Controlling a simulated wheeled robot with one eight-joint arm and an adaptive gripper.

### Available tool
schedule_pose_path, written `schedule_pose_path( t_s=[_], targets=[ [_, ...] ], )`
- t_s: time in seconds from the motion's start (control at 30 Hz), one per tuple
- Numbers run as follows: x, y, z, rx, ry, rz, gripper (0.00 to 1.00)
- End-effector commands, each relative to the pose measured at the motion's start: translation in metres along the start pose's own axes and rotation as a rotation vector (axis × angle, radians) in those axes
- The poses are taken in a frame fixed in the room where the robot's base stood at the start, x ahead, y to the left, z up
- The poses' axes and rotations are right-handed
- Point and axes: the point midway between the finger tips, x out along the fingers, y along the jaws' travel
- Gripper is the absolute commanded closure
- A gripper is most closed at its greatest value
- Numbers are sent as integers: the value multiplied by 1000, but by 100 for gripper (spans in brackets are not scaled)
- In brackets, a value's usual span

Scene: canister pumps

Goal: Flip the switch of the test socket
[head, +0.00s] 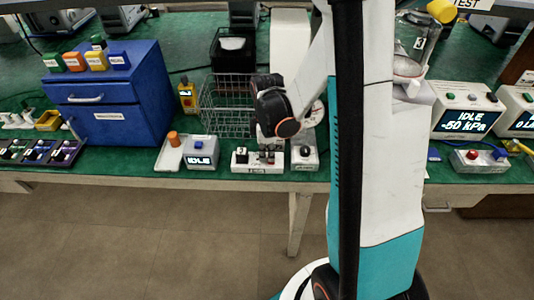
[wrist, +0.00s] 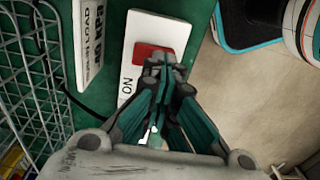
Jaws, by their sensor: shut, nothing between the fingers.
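The test socket appears in the wrist view as a white plate (wrist: 163,28) with a red rocker switch (wrist: 150,54) and the letters "ON" below it. My gripper (wrist: 165,66) is shut and empty, with its fingertips over the lower right edge of the red switch. I cannot tell whether they touch it. The fingers hide part of the switch and the plate's lower end. In the head view my gripper (head: 268,143) points down at a white socket strip (head: 241,168) near the table's front edge. The red switch cannot be made out there.
A wire basket (head: 227,105) stands behind the strip. A grey box with a knob (head: 304,163) is close on its right, and an "IDLE" display box (head: 201,150) on its left. A white labelled block (wrist: 90,45) shows beside the plate in the wrist view.

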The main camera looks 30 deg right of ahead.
Motion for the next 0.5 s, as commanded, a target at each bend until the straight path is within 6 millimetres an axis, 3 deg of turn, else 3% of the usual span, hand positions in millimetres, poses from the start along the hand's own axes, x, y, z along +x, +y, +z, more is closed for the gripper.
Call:
schedule_pose_path(
  t_s=[0.5],
  targets=[
    [-3,15,0,0,0,0,100]
  ],
)
